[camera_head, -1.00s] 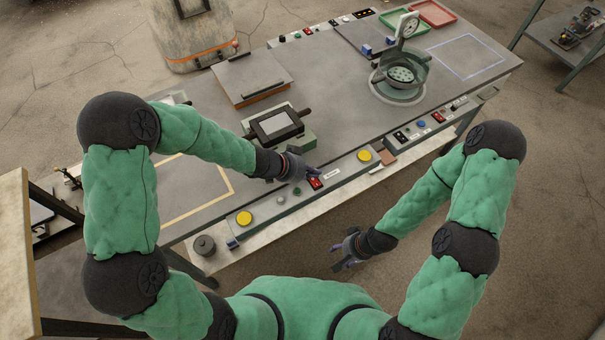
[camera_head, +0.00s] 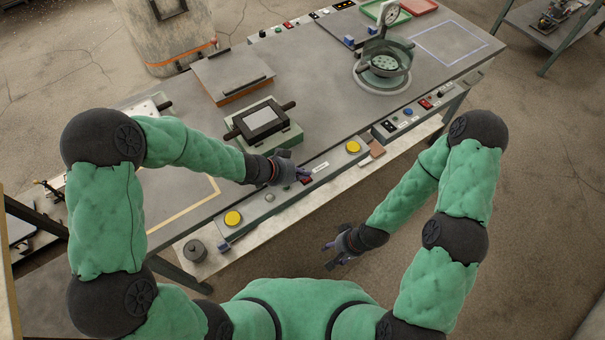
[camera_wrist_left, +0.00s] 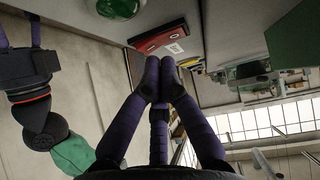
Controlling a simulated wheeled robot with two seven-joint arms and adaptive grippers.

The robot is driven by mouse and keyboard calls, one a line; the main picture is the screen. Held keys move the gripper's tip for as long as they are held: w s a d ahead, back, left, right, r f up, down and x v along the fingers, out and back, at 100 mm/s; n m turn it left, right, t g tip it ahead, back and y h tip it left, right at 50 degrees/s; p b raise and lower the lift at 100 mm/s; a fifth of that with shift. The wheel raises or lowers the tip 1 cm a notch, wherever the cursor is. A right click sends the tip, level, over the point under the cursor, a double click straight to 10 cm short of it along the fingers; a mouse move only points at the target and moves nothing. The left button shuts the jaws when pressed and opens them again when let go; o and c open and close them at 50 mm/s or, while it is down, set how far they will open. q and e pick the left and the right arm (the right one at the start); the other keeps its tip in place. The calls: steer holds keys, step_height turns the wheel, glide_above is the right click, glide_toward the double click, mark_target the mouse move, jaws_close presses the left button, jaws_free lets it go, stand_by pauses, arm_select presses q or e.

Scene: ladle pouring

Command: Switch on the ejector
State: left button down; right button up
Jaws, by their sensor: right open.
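A red rocker switch (camera_head: 307,181) sits on the front control strip of the bench, beside a small white label whose text I cannot read. It also shows in the left wrist view (camera_wrist_left: 157,38), as a red plate with a small white mark. My left gripper (camera_head: 302,173) is over this switch and partly hides it. In the left wrist view its fingertips (camera_wrist_left: 164,66) are together, empty and close to the switch. I cannot tell whether they touch it or which way it is tilted. My right gripper (camera_head: 332,256) is open and empty, in front of the bench.
Yellow buttons (camera_head: 233,218) and (camera_head: 352,147) lie on the strip to either side. A framed mould (camera_head: 261,118) stands behind my left gripper. A round pot with a dial (camera_head: 385,63) stands farther right. A dark round knob (camera_head: 195,250) is at the lower left.

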arm_select(q)
steer(key=shift+s+d+f+m+t+y+b, duration=0.15)
steer(key=shift+f+m+t+y+b, duration=0.3)
steer(key=shift+b, duration=2.1)
steer(key=shift+r, duration=0.1)
steer(key=shift+p, duration=0.3)
steer(key=shift+a+r, duration=0.1)
steer(key=shift+a, duration=0.1)
steer(key=shift+w+a+p, duration=0.35)
steer(key=shift+w+p, duration=0.3)
steer(key=shift+p, duration=0.15)
